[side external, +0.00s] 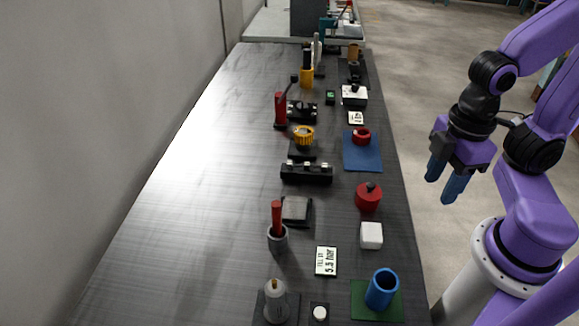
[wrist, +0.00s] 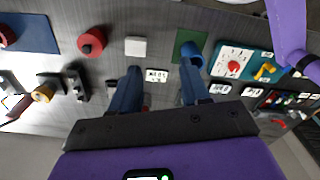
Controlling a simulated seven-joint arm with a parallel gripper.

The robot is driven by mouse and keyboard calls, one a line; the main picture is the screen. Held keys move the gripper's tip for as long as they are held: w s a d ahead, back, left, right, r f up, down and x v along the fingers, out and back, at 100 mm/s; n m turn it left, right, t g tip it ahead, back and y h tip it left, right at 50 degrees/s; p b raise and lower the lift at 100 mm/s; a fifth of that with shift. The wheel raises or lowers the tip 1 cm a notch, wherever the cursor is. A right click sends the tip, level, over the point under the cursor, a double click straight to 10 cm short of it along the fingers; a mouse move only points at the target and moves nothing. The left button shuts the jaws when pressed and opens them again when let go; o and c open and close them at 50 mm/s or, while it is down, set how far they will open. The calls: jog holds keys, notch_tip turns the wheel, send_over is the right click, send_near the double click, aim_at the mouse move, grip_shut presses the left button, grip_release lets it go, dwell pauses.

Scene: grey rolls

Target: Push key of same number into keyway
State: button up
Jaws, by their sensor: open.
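My gripper (side external: 443,188) hangs in the air to the right of the bench, fingers pointing down, open and empty. In the wrist view its two blue fingers (wrist: 160,80) stand apart above the bench. I cannot pick out a numbered key or its keyway for certain. A white card (side external: 326,261) with dark print, apparently a 5.5 bar label, lies near the bench front. A smaller printed card (side external: 355,118) lies farther back. In the wrist view a printed card (wrist: 157,75) shows between the fingers, its text too small to read.
The long dark bench (side external: 170,220) has clear room on its left. Near its right edge are a blue cup (side external: 382,289), a white block (side external: 371,235), a red knob (side external: 368,197) and a blue mat (side external: 362,158). A red-handled tool (side external: 277,218) stands upright mid-bench.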

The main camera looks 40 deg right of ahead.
jog(key=w+a+f+m+t+h, duration=0.1)
jog(key=w+a+m, duration=0.4)
jog(key=w, duration=0.4)
jog(key=w+a+m+t+h, duration=0.1)
jog(key=w+a+m, duration=0.1)
jog(key=w+m, duration=0.6)
jog(key=m+t+h, duration=0.1)
jog(key=m+h, duration=0.1)
jog(key=m, duration=0.7)
send_over(290, 162)
jog(key=s+a, duration=0.2)
notch_tip(290, 162, down, 15)
jog(key=shift+x, duration=2.6)
jog(key=shift+w+a, duration=0.1)
grip_shut()
